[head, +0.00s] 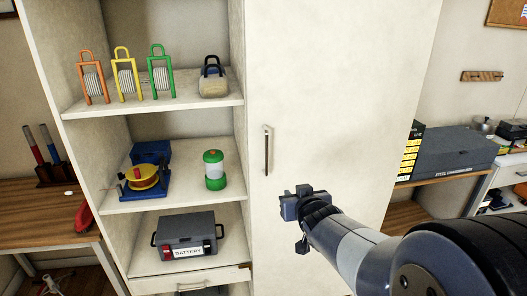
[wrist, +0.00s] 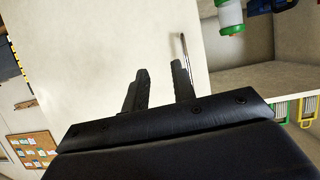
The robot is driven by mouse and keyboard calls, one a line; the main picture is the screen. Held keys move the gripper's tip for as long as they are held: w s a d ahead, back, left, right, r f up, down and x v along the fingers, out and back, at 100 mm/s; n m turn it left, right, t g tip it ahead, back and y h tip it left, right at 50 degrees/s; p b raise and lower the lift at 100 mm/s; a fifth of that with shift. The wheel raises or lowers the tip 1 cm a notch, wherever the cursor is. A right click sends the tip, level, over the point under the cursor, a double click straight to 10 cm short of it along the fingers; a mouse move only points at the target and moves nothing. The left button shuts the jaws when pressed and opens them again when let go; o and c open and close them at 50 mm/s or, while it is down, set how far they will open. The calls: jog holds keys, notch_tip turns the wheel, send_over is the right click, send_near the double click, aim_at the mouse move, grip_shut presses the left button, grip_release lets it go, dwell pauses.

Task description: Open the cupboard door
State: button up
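The cupboard door (head: 340,90) is a tall plain off-white panel to the right of the open shelves in the head view, and it looks shut. Its slim vertical metal handle (head: 267,150) is near the door's left edge. My gripper (head: 292,205) is in front of the door, below and to the right of the handle, and holds nothing. In the wrist view, the two dark fingers of my gripper (wrist: 160,78) stand apart with a gap between them. The handle (wrist: 184,50) shows just beyond the right finger there, outside the gap, with its near end partly hidden.
Open shelves on the left hold orange, yellow and green reels (head: 126,80), a lantern (head: 214,170), a winch-like blue and yellow device (head: 145,178) and a battery box (head: 187,235). A wooden bench (head: 40,208) stands left. A dark case (head: 450,155) sits right of the cupboard.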

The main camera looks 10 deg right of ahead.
aim_at(267, 150)
jog(key=w+a+r+t+y, duration=0.1)
jog(key=w, duration=0.5)
jog(key=w+a+r+n+t+y+p, duration=0.1)
jog(key=w, duration=0.5)
jog(key=w+a+r+n+t+y, duration=0.1)
jog(key=w+a+t, duration=0.1)
jog(key=w, duration=0.4)
jog(key=shift+w+r+y, duration=0.2)
jog(key=shift+r+y, duration=0.2)
jog(key=shift+c, duration=0.3)
grip_shut()
